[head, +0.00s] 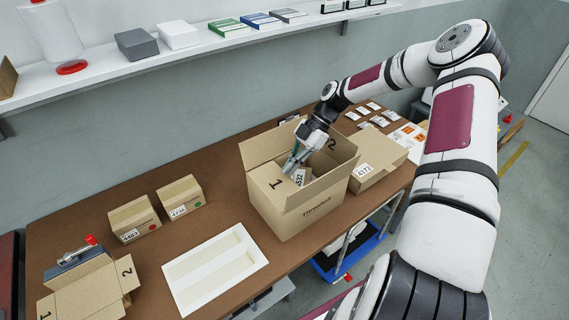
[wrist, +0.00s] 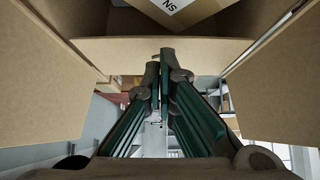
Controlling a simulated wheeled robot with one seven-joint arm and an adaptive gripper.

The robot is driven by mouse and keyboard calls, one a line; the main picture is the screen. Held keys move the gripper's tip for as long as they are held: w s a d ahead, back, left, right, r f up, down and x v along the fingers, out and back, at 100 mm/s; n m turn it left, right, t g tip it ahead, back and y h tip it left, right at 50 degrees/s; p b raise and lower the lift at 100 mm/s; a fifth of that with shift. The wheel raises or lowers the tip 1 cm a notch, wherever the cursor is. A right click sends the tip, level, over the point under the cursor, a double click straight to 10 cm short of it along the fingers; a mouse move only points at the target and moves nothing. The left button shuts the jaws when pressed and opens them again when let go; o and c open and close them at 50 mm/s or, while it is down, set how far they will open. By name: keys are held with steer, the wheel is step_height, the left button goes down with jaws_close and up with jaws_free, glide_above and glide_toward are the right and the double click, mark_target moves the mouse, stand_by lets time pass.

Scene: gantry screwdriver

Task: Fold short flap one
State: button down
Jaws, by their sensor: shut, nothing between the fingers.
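The open brown carton (head: 310,205) stands on the table. Its short flap marked 1 (head: 275,184) is on the left side; its exact tilt is hard to tell. The short flap marked 2 (head: 333,146) stands up on the far right side. My gripper (head: 289,167) is shut and empty, close to the upper edge of flap 1; I cannot tell whether it touches. In the wrist view the shut fingers (wrist: 163,68) point at a cardboard panel (wrist: 160,48), with upright cardboard on the left (wrist: 50,85) and right (wrist: 280,90). A labelled item (head: 301,177) lies inside the carton.
A flat carton (head: 375,168) stands close to the right of the open one. A white tray (head: 215,267), two small boxes (head: 134,219) (head: 180,197) and another open carton (head: 88,290) are to the left. A shelf (head: 180,57) runs behind. Bare table lies behind the tray.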

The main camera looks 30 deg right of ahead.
steer(key=shift+d+f, duration=0.2)
steer(key=shift+f, duration=0.25)
steer(key=shift+r, duration=0.15)
stand_by(0.4)
